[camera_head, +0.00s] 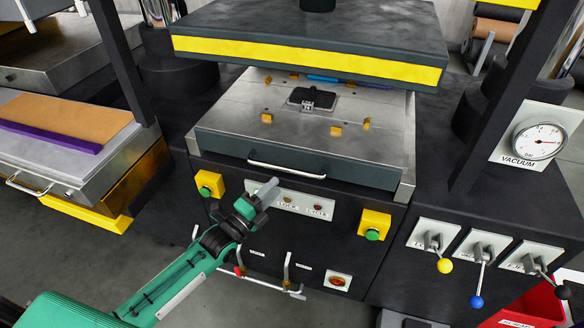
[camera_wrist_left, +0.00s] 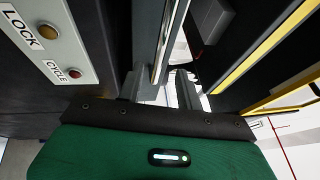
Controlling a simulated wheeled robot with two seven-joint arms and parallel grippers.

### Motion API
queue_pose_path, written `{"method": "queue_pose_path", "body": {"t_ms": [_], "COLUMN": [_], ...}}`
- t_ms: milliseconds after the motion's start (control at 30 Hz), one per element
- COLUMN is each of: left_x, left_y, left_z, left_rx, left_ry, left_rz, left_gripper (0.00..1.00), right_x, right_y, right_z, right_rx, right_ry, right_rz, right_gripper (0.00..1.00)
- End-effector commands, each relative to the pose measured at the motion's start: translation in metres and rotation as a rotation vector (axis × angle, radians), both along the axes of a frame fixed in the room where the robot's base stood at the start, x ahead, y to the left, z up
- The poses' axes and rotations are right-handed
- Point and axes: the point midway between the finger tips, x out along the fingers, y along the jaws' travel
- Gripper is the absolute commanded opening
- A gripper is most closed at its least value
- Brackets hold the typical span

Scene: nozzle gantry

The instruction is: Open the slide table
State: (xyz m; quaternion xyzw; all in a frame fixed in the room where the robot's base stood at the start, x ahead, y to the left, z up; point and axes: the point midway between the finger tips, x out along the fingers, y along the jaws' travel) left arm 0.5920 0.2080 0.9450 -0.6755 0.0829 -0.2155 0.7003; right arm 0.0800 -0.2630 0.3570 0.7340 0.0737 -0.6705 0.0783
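The slide table (camera_head: 215,142) is a grey metal plate with a dark front edge, under the raised upper plate of the press. A pale bar handle (camera_head: 287,170) runs along its front. My left gripper (camera_head: 268,187) is just below the left part of the handle, with its fingers pointing up towards it. In the left wrist view, the two fingers (camera_wrist_left: 160,88) stand apart with a gap between them, so it is open and holds nothing. Whether a finger touches the handle cannot be told. My right gripper is in neither view.
A yellow-edged upper plate (camera_head: 310,45) hangs over the table. Below the handle is a panel with lock and cycle lamps (camera_head: 303,204), between yellow button boxes (camera_head: 374,224). Levers (camera_head: 479,272) stand at right. Another drawer unit (camera_head: 70,165) is at left.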

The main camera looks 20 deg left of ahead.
Motion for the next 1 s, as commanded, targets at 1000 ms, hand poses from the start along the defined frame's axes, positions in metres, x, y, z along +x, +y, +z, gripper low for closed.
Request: {"method": "queue_pose_path", "body": {"t_ms": [1000], "left_x": [0.077], "left_y": [-0.035], "left_z": [0.015], "left_rx": [0.0], "left_ry": [0.001], "left_rz": [0.0], "left_gripper": [0.24], "right_x": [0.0], "right_y": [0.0], "right_z": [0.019], "right_rx": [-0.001], "right_ry": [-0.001], "right_rz": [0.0], "right_gripper": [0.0]}}
